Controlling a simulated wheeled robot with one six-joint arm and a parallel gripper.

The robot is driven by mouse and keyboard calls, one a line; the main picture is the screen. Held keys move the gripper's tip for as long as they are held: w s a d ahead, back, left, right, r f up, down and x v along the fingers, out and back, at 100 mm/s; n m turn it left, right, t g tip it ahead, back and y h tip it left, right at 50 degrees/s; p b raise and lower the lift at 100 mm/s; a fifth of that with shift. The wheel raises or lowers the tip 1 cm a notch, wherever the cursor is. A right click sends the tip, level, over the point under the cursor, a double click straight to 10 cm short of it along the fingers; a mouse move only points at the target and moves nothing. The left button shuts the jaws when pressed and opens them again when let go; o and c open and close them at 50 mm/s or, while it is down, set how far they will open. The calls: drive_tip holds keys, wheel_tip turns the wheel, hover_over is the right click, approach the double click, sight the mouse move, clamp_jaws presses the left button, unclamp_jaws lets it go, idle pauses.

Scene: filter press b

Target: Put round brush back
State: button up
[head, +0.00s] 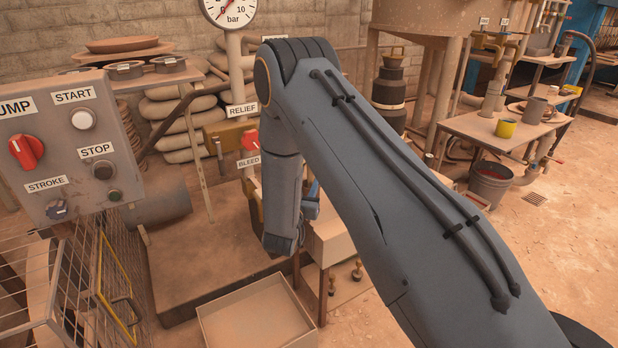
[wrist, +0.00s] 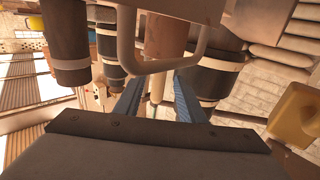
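I cannot make out a round brush for certain in either view. My gripper (wrist: 158,88) shows in the wrist view as two blue fingers, set apart. A pale narrow piece stands in line with the gap between them, but I cannot tell whether it is between the fingers or behind them. No finger is seen closed on anything. In the head view my arm hides most of the gripper; only a bit of blue (head: 312,203) shows beside the forearm, near a pale box-like stand.
In the wrist view a bent grey bar (wrist: 172,66) crosses just beyond the fingers, with dark, pale-banded cylinders (wrist: 213,75) behind. The head view shows a control box (head: 60,145) left, an open tray (head: 258,318) below, two small knobbed pieces (head: 357,270), and a bucket (head: 490,183) right.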

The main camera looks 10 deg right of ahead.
drive_tip(key=v, duration=0.8)
drive_tip(key=shift+p, duration=0.4)
